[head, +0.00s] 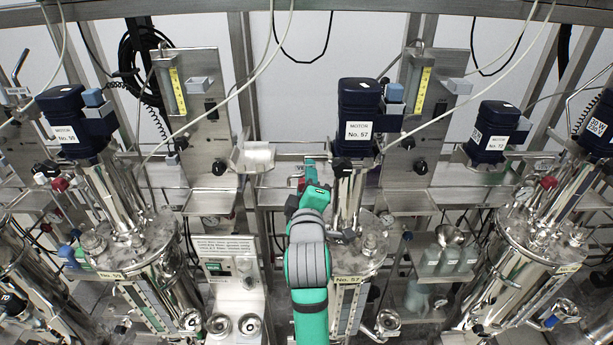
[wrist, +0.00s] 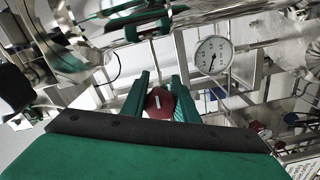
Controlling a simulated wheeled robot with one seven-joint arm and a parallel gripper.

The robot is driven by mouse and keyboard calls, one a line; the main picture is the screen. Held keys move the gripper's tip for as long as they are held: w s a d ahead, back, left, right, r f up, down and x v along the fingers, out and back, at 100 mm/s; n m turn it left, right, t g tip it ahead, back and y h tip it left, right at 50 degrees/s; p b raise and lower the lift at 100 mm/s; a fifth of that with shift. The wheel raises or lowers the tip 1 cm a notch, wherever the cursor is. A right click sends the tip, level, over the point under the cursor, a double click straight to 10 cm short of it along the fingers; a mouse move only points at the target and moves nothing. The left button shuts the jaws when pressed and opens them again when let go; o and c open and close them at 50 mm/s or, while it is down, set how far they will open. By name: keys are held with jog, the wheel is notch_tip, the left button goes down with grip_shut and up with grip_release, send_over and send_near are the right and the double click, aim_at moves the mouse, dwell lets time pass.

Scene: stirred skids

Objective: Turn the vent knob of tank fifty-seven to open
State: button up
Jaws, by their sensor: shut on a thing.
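Tank fifty-seven (head: 372,258) stands in the middle of the head view, a shiny steel vessel with a "No. 57" label and a dark blue motor (head: 357,112) above it. My arm reaches up in front of its left side. My gripper (wrist: 160,98) has its two green fingers on either side of a dark red round knob (wrist: 159,102) and is shut on it. A short white mark shows on the knob's face, roughly upright in the wrist view. In the head view my arm hides the knob. I cannot read any open or shut marking beside it.
A round white gauge (wrist: 213,55) is close to the right of the fingers in the wrist view. Steel pipes surround the knob. Similar tanks stand left (head: 140,245) and right (head: 530,240). A control panel (head: 226,262) stands left of my arm.

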jog(key=n, duration=0.4)
jog(key=shift+n, duration=0.4)
dwell(0.4)
jog(key=o, duration=1.1)
jog(key=shift+r, duration=0.1)
jog(key=s, duration=1)
jog(key=shift+s, duration=0.4)
